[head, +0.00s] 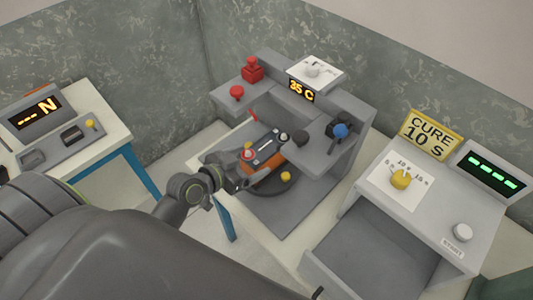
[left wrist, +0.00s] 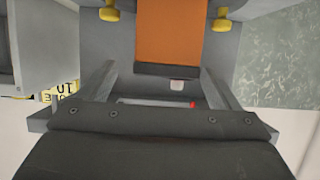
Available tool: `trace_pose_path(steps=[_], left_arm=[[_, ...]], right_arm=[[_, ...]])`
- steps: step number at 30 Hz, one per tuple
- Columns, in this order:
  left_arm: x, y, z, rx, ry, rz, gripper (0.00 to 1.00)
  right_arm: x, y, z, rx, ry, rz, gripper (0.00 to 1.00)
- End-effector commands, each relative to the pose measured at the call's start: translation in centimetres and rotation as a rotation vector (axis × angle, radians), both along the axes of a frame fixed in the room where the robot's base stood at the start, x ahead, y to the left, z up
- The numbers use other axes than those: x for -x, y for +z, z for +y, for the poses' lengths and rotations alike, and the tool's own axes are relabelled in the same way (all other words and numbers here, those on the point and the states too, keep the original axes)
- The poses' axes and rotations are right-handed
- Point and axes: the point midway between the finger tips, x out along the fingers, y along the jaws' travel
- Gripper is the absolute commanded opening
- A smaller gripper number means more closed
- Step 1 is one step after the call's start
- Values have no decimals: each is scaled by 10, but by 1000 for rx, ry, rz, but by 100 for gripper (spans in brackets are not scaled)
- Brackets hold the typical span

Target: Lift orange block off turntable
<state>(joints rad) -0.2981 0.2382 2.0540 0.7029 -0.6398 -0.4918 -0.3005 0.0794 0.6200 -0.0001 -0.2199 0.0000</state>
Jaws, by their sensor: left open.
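The orange block (left wrist: 171,32) shows in the left wrist view, with a dark band along its near end. In the head view only a small part of the orange block (head: 273,164) shows beside my gripper. The dark round turntable (head: 278,188) is under it, partly hidden by my arm. A yellow knob (head: 286,176) stands at its edge. My left gripper (head: 266,149) is over the turntable. In the left wrist view its open fingers (left wrist: 158,78) are spread to either side of the block's near end. I cannot tell whether they touch it. My right gripper is not in view.
A grey stand with a "35 C" display (head: 301,91) and a red button (head: 237,92) rises behind the turntable. A blue knob (head: 340,130) is close on the right.

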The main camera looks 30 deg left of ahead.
Motion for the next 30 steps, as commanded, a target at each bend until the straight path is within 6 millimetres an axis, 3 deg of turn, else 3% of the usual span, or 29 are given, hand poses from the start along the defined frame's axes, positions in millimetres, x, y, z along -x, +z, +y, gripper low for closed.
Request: trace_pose_path(steps=[5,10,15,25,30], left_arm=[[-11,2,-2,0,0,0,85],[-35,3,-6,2,-1,-1,85],[-49,-7,-11,1,0,1,85],[-53,-10,-12,-1,1,1,85],[-53,-10,-12,-1,1,1,62]], right_arm=[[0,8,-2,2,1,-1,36],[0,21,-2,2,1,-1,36],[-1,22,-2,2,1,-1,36],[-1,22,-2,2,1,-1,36],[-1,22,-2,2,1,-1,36]])
